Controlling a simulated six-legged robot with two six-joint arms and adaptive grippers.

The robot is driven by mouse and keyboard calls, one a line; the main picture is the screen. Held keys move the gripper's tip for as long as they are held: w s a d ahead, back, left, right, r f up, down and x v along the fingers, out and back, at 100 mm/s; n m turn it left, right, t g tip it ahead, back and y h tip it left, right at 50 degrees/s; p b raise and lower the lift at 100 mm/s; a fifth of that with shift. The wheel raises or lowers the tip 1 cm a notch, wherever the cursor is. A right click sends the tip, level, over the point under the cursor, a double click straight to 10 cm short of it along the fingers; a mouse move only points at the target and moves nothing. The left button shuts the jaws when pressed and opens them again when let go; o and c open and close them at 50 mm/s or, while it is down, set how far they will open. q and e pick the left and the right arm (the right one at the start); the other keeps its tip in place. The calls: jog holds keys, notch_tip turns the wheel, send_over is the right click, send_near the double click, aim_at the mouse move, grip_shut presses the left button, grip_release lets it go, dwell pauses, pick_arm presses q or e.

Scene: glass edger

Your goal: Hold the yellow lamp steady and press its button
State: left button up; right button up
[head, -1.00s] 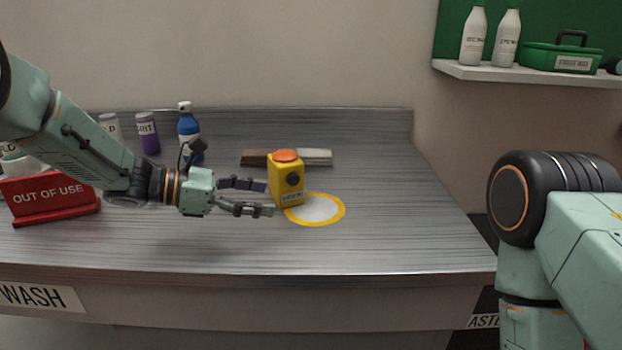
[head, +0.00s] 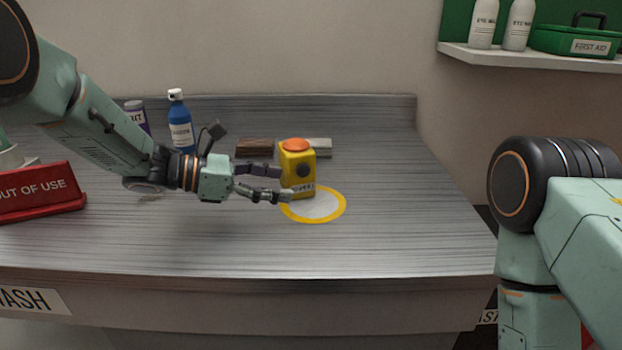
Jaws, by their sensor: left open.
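The yellow lamp (head: 298,170) stands upright on the grey worktop, at the back edge of a white disc with a yellow ring (head: 340,208). Its orange-red top (head: 297,145) faces up, and a dark round spot shows on its front. My left gripper (head: 286,184) is open and points right, with its fingertips close at the lamp's left side. The nearer finger reaches in front of the lamp's lower left part. I cannot tell whether either finger touches it. My right arm shows at the right edge, but its gripper is out of view.
A blue bottle (head: 180,125) and a purple container (head: 137,117) stand behind my left arm. A red "out of use" sign (head: 40,192) is at left. Brown and pale blocks (head: 254,147) lie behind the lamp. The worktop's front and right are clear.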

aim_at(306, 201)
pick_arm(q)
jog(key=b+x, duration=0.2)
jog(key=x, duration=0.3)
jog(key=shift+d+f, duration=0.15)
jog(key=shift+w+d+f+b, duration=0.1)
jog(key=shift+w+d+b, duration=0.1)
jog(key=shift+d+b, duration=0.4)
jog(key=shift+c, duration=0.4)
grip_shut()
jog(key=c, duration=1.3)
grip_release()
jog(key=o, duration=1.5)
